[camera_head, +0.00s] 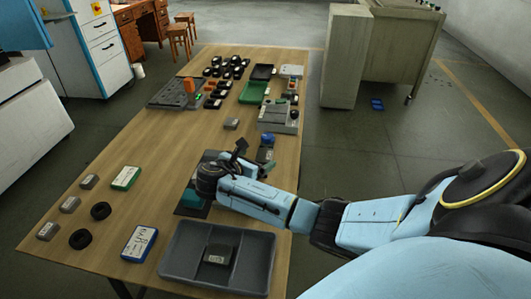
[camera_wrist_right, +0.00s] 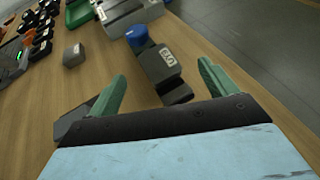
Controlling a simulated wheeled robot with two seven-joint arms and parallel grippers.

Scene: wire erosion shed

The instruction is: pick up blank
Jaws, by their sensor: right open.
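Several small grey blocks that look like blanks lie on the wooden table. One grey block (camera_head: 231,123) sits alone mid-table, beyond my right gripper; it also shows upper left in the right wrist view (camera_wrist_right: 73,55). Others lie at the left edge: a block (camera_head: 89,181), a block (camera_head: 70,204) and a block (camera_head: 47,230). My right gripper (camera_head: 230,160) is above the table. In the right wrist view its green fingers (camera_wrist_right: 163,80) are spread, with nothing held. A dark device with a blue knob (camera_wrist_right: 158,68) shows between and beyond them. My left gripper is not in view.
A grey tray (camera_head: 178,245) at the near edge holds a dark labelled block (camera_head: 219,254). Black rings (camera_head: 81,239), a green-edged box (camera_head: 125,178) and a blue-edged box (camera_head: 139,243) lie left. Black parts, a green tray (camera_head: 253,93) and grey equipment (camera_head: 280,118) crowd the far end.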

